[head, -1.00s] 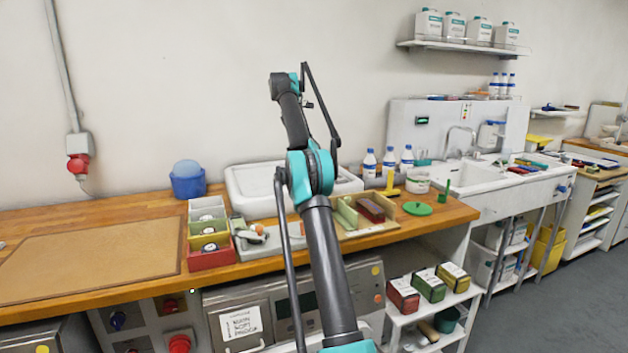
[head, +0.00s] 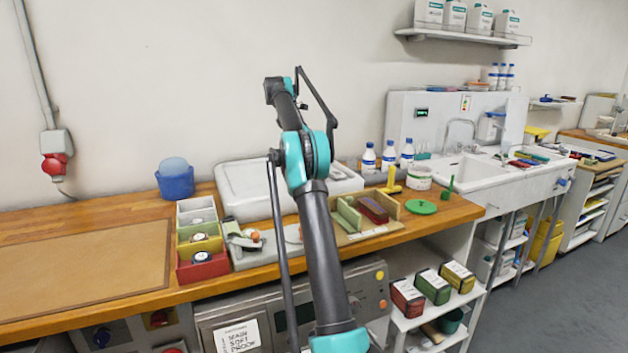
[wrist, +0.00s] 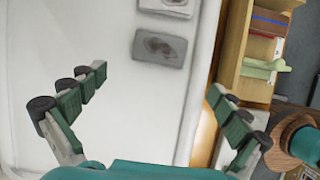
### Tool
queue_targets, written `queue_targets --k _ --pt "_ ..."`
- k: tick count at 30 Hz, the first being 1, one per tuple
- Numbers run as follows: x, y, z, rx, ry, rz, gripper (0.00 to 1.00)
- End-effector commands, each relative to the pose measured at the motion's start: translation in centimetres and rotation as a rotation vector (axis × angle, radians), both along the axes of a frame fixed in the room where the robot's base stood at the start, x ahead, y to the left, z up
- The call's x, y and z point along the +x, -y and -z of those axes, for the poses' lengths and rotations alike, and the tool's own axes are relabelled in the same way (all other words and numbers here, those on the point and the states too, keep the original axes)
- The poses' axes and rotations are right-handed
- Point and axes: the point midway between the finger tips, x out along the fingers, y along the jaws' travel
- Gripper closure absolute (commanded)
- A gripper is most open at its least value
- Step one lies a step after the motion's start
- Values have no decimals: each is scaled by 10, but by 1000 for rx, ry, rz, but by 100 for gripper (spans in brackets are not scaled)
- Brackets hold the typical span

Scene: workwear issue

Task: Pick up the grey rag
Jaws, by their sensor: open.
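I cannot pick out a grey rag with certainty in either view. In the wrist view, a flat grey rectangle (wrist: 160,48) with a dark patch lies on a white surface (wrist: 75,45). A similar grey piece (wrist: 168,7) is cut off by the top edge. I cannot tell whether either is cloth. My gripper (wrist: 158,83) is open, its fingers spread wide and nothing between them. The near grey rectangle shows beyond the gap between the fingertips. In the head view my arm rises in front of the bench, and the gripper cannot be made out.
The wooden bench (head: 130,291) holds stacked bins (head: 203,270), a white tray (head: 240,200), bottles (head: 388,158) and a wooden holder (head: 393,206). A sink (head: 470,172) stands to the right, with coloured items (head: 530,157) beside it. Floor is clear at lower right.

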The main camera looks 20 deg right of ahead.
Motion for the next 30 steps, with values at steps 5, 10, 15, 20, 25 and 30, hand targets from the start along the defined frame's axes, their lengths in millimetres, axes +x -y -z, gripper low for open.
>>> queue_targets --k 5,10,15,20,25,30 --pt "-1 12 29 0 0 1 0" --pt "-1 22 52 0 0 1 0" --pt "-1 26 62 0 0 0 0" --pt "-1 32 77 0 0 1 0" --pt "-1 42 101 0 1 1 0" --pt "-1 47 114 0 1 1 0"
